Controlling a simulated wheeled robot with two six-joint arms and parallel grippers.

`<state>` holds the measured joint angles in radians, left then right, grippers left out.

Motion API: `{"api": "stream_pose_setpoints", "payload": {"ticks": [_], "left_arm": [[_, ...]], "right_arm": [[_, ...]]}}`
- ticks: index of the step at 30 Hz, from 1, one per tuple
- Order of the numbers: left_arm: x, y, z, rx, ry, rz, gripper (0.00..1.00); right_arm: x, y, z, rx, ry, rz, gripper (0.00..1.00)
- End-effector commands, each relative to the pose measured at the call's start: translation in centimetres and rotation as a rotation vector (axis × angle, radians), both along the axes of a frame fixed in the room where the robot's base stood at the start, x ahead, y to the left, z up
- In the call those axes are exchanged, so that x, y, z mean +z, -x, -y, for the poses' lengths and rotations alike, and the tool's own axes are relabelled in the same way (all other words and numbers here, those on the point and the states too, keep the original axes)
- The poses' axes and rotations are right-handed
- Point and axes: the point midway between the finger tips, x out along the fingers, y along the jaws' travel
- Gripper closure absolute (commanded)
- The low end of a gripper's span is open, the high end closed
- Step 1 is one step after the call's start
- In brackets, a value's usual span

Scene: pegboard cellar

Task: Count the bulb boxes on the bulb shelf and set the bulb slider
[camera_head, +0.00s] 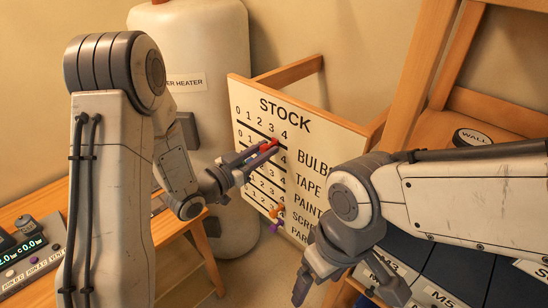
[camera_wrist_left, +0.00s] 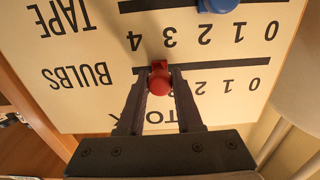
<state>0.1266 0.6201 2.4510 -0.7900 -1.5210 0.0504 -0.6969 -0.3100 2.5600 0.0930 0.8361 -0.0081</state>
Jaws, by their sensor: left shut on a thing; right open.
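The white STOCK board (camera_head: 299,128) has rows of numbers 0 to 4 labelled bulbs, tape, paint and more. My left gripper (camera_head: 266,150) is shut on the red bulb slider (camera_head: 273,144) in the top row. In the left wrist view the board appears upside down, and the red slider (camera_wrist_left: 159,76) sits between the fingertips (camera_wrist_left: 160,72). It is near the high end, around 3 and 4; the fingers hide those numbers, so I cannot tell its exact place. My right gripper (camera_head: 345,287) is open and empty at the lower middle. No bulb boxes or bulb shelf are visible.
A blue slider (camera_wrist_left: 218,4) is in the tape row. Orange (camera_head: 276,211) and purple (camera_head: 276,227) sliders are lower on the board. A water heater (camera_head: 200,60) stands behind. Labelled bins (camera_head: 440,295) lie right, below a WALL tin (camera_head: 473,137). A control panel (camera_head: 30,250) is left.

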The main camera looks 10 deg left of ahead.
Motion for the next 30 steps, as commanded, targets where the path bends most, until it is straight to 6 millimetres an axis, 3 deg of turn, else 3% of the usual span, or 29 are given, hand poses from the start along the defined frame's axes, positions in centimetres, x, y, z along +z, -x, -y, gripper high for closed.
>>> {"api": "stream_pose_setpoints", "payload": {"ticks": [17,18,21,23,30], "left_arm": [[0.1,1.4,1.9,-0.002,0.000,0.004,0.88],[0.1,1.4,1.9,-0.002,0.001,0.004,0.58],[0.1,1.4,1.9,-0.001,0.001,0.003,0.20],[0.1,1.4,1.9,-0.001,0.000,0.002,0.00],[0.0,1.4,1.8,0.000,0.001,0.001,0.00]], "right_arm": [[-0.7,0.0,0.0,0.000,0.000,0.000,0.13],[-0.7,0.0,0.0,0.000,0.000,0.000,0.13],[-0.6,0.0,0.0,0.000,0.000,0.000,0.13],[-0.6,0.0,0.0,0.000,0.000,0.000,0.13],[-0.7,0.0,0.0,0.000,0.000,0.000,0.13]]}}
